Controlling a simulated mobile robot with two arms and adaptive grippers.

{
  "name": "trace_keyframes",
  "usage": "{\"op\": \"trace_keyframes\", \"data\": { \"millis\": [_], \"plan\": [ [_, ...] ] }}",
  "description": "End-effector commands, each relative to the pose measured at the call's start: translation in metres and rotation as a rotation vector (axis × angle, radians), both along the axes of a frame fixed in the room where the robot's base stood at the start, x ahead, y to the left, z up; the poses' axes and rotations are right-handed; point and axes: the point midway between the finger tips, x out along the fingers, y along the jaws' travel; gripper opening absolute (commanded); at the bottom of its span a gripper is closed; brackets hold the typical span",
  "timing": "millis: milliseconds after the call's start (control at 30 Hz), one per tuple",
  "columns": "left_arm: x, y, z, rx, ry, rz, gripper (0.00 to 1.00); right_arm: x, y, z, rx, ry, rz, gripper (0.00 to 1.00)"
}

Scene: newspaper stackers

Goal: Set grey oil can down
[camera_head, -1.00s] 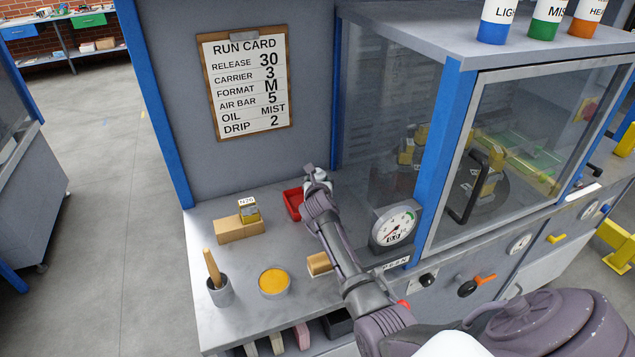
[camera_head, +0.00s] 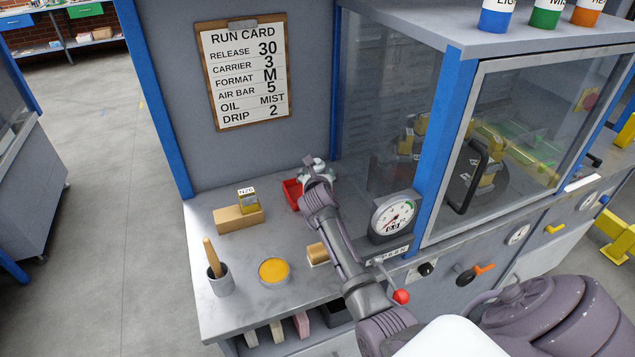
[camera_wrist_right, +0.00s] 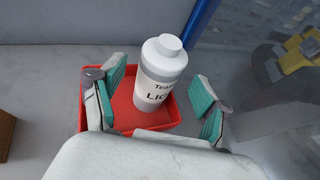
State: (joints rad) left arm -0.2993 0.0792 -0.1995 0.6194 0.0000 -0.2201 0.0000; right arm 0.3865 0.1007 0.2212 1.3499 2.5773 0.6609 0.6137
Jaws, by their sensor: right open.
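The oil can is a pale grey-white bottle (camera_wrist_right: 160,80) with a white cap and a grey label band reading partly "LIG". It stands in the red tray (camera_wrist_right: 126,117) in the right wrist view, leaning a little in the picture. My right gripper (camera_wrist_right: 158,98) is open, its teal-padded fingers on both sides of the can with visible gaps. In the head view my right gripper (camera_head: 318,173) is over the back of the bench, beside the red tray (camera_head: 291,193); it hides most of the can there. My left gripper is out of view.
A gauge (camera_head: 393,216) and a glass cabinet stand right of the arm. The wall is close behind.

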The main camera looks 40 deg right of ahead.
Motion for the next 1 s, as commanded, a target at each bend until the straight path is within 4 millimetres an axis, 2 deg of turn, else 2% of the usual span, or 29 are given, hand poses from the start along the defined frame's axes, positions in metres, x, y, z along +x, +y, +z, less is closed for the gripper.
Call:
{"op": "trace_keyframes", "data": {
  "millis": [300, 500, 1000],
  "plan": [
    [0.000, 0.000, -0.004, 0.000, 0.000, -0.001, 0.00, -0.048, 0.033, 0.022, 0.002, -0.001, 0.000, 0.75],
    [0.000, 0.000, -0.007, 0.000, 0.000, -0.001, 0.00, -0.067, 0.047, 0.032, 0.001, -0.001, 0.001, 0.75],
    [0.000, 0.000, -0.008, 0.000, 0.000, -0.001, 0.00, -0.073, 0.050, 0.035, 0.001, 0.001, 0.000, 0.75]
  ]
}}
